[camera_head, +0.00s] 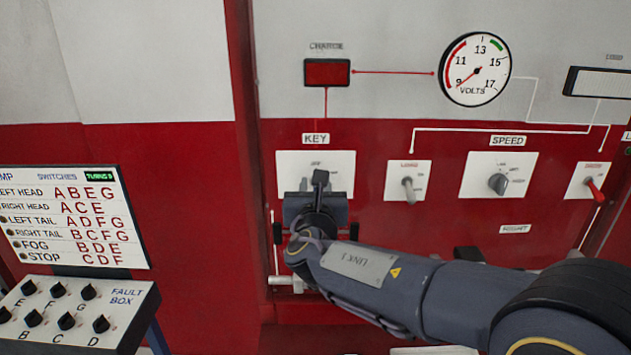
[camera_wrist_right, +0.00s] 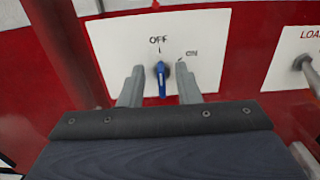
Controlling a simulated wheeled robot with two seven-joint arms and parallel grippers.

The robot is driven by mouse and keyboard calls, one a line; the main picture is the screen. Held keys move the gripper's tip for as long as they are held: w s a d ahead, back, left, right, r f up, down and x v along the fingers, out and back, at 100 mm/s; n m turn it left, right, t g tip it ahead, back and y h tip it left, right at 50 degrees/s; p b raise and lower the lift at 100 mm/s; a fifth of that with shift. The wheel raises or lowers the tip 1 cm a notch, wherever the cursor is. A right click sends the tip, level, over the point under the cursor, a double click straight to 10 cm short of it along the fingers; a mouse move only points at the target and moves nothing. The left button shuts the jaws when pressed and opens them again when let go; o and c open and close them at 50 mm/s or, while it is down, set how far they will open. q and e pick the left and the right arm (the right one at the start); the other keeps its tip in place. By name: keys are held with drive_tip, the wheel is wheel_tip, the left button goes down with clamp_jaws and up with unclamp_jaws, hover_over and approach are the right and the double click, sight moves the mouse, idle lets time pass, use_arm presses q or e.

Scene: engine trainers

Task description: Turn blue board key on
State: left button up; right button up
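The blue key (camera_wrist_right: 161,80) is a small knob on a white plate (camera_wrist_right: 105,45) marked OFF and ON in the right wrist view. The knob stands nearly upright, in line with the OFF mark; ON is up to its right. My right gripper (camera_wrist_right: 159,70) has its two grey fingers on either side of the knob, with a visible gap on each side. In the head view my right gripper (camera_head: 316,198) covers the lower part of the KEY plate (camera_head: 290,165) and largely hides the knob. My left gripper is not in view.
Right of the KEY plate are a grey toggle switch (camera_head: 408,190), the SPEED knob (camera_head: 497,184) and a red-handled switch (camera_head: 594,190). A volts gauge (camera_head: 475,70) and red charge lamp (camera_head: 327,72) sit above. A fault box (camera_head: 110,310) stands at lower left.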

drive_tip(key=shift+w, duration=0.35)
clamp_jaws()
